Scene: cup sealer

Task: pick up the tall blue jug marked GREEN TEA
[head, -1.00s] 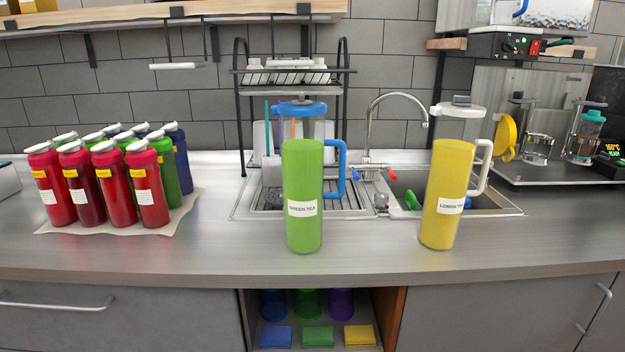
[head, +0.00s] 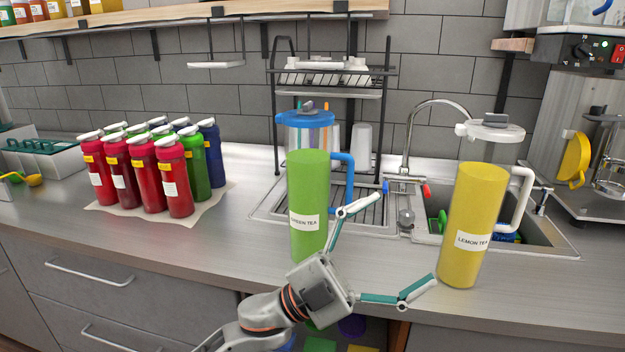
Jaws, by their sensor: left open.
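The tall GREEN TEA jug (head: 308,182) stands upright on the counter. It has a clear upper part, green contents, a blue lid and a blue handle (head: 349,178) on its right side. My left gripper (head: 403,243) comes in from the bottom, in front of the jug and to its lower right. Its fingers are spread wide with nothing between them. One finger overlaps the lower end of the handle in the picture; I cannot tell whether it touches. The gripper's body hides the jug's foot. My right gripper is not in view.
A similar yellow LEMON TEA jug (head: 473,215) with a white lid and handle stands to the right, close to the other finger. Several red, green and blue bottles (head: 172,178) stand on a mat at left. A sink (head: 545,235) and drying rack lie behind.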

